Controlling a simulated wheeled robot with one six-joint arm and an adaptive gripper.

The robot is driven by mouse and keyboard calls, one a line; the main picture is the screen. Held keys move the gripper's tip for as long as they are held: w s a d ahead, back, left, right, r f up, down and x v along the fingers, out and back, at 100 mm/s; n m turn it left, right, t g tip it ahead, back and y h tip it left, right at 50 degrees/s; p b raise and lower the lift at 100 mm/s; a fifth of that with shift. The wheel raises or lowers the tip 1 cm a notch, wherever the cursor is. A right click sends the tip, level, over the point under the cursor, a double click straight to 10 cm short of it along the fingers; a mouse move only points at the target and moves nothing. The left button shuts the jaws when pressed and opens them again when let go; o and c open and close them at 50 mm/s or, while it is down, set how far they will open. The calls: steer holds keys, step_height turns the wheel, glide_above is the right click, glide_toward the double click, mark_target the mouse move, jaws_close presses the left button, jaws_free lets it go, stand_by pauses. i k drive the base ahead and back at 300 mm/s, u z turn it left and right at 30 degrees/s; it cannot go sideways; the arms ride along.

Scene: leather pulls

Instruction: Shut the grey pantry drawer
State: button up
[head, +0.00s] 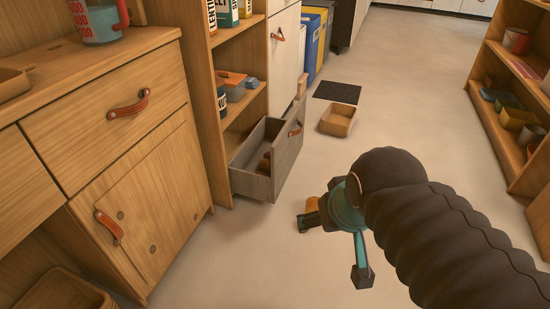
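The grey pantry drawer (287,160) stands pulled out low in the wooden shelf unit, its front facing right. A leather pull (295,129) is on its front. Its inside is partly visible, with small brownish items (265,161) in it. My gripper (337,246) is low over the floor, to the right of and nearer than the drawer front, with a clear gap between them. One finger points left and the other points down, spread apart, and I see nothing between them. My dark sleeved arm hides part of the floor on the right.
A tan box (338,120) lies on the floor beyond the drawer, beside a dark mat (337,92). A wooden cabinet (128,185) with leather pulls stands at left. Shelves (500,105) with containers stand at right. The floor between is mostly free.

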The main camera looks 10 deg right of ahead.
mark_target(284, 139)
steer(key=z, duration=0.4)
steer(key=k, duration=0.55)
steer(key=u, duration=0.25)
steer(key=i, duration=1.55)
steer(key=z, duration=0.8)
